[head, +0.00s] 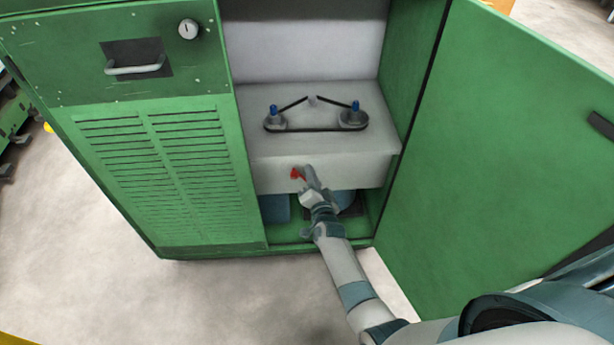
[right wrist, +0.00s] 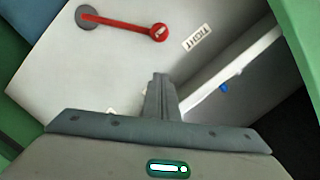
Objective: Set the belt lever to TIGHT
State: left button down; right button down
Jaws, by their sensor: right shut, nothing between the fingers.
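The red belt lever (right wrist: 125,24) is on the pale front panel of the box inside the cabinet. In the right wrist view it runs from a grey disc to a round red end, which lies beside the TIGHT label (right wrist: 197,37). In the head view only a small red part of the lever (head: 296,174) shows. My right gripper (right wrist: 160,78) is shut and empty, with its fingertips apart from the lever in the right wrist view. In the head view the right gripper (head: 309,172) is in front of the panel, just right of the red part. My left gripper is not in view.
A black belt (head: 315,130) runs around two pulleys on the box top. The open green door (head: 500,140) stands to the right of my right arm. The louvred green cabinet front (head: 160,160) is on the left. Open floor lies in front.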

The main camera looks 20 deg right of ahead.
jog(key=s+a, duration=0.1)
jog(key=s, duration=0.8)
jog(key=shift+a+r, duration=0.3)
jog(key=shift+r, duration=0.05)
jog(key=shift+s, duration=0.1)
jog(key=s+a+f+n+g+y, duration=0.1)
jog(key=s+a+f+n+g, duration=0.15)
jog(key=s+f, duration=0.45)
jog(key=s+a+f+n+g+y, duration=0.2)
jog(key=s+f+n, duration=0.3)
jog(key=f, duration=0.4)
jog(key=s+a+f+n+g+y, duration=0.1)
jog(key=s+a+f+n+g, duration=0.15)
jog(key=s+f, duration=0.45)
jog(key=s+f+n+g, duration=0.1)
jog(key=s+f+n, duration=0.1)
jog(key=s+f, duration=0.2)
jog(key=s+d+f+n+g, duration=0.1)
jog(key=s+f, duration=0.3)
jog(key=s, duration=0.5)
jog(key=shift+s+d+f+n+g, duration=0.25)
jog(key=shift+n+g, duration=0.25)
jog(key=shift+g, duration=0.3)
jog(key=shift+r, duration=0.1)
